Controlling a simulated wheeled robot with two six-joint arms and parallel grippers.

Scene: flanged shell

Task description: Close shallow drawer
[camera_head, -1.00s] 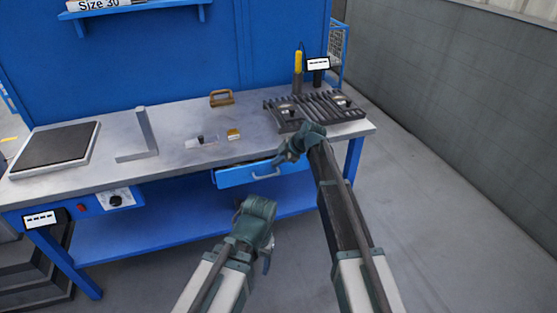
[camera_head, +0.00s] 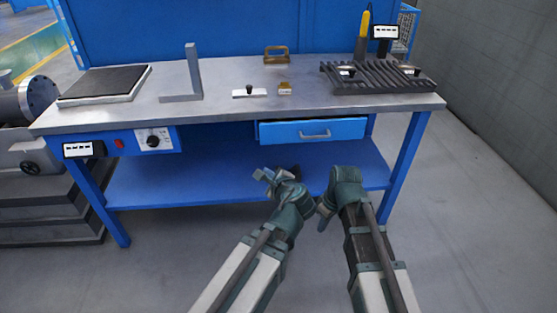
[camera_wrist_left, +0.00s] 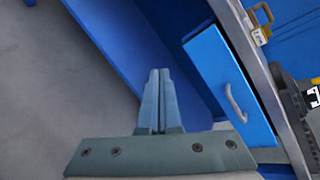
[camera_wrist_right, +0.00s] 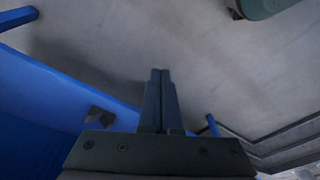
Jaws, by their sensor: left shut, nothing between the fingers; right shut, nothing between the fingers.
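The shallow blue drawer (camera_head: 290,132) with a grey bar handle (camera_head: 314,135) sits under the right part of the bench top.
The bench top (camera_head: 225,108) carries a dark plate (camera_head: 103,82), a metal angle (camera_head: 192,75), small parts and a slatted rack (camera_head: 378,78). A blue lower shelf (camera_head: 200,178) runs beneath. Right of the bench the floor (camera_head: 470,200) is clear.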

